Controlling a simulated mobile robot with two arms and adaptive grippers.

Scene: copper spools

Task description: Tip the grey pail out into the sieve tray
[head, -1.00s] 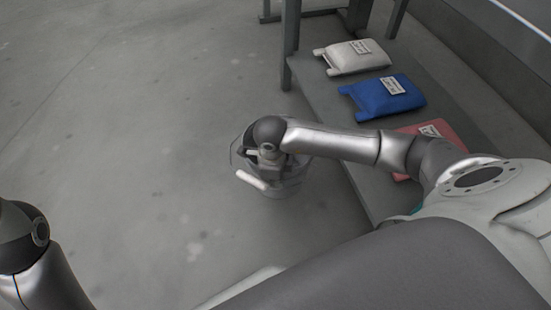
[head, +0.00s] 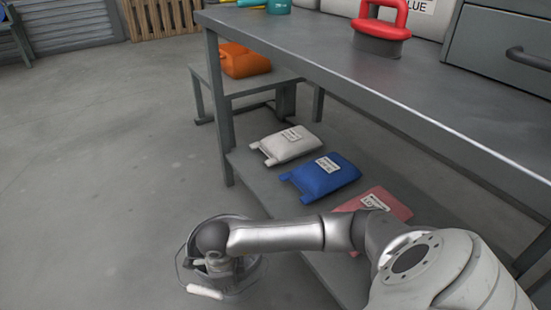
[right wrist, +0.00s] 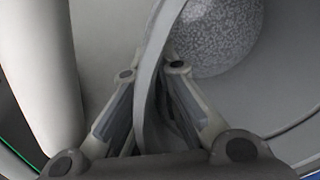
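The grey pail (head: 248,281) is at the lower left of the head view, partly hidden under my right arm. My right gripper (head: 222,266) is at its rim. In the right wrist view, the two fingers (right wrist: 152,80) close on either side of the pail's wall (right wrist: 150,108). A speckled grey mass (right wrist: 220,38) shows inside the pail. A white bar (head: 205,292), apparently the pail's handle grip, hangs at its near side. I cannot make out the sieve tray. My left gripper is not in view.
A grey workbench (head: 330,58) runs along the right, carrying a red-handled tool (head: 381,30). Its low shelf (head: 262,182) holds white (head: 286,145), blue (head: 325,177) and pink bags (head: 375,204). An orange container (head: 245,62) stands behind. The floor at left is clear.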

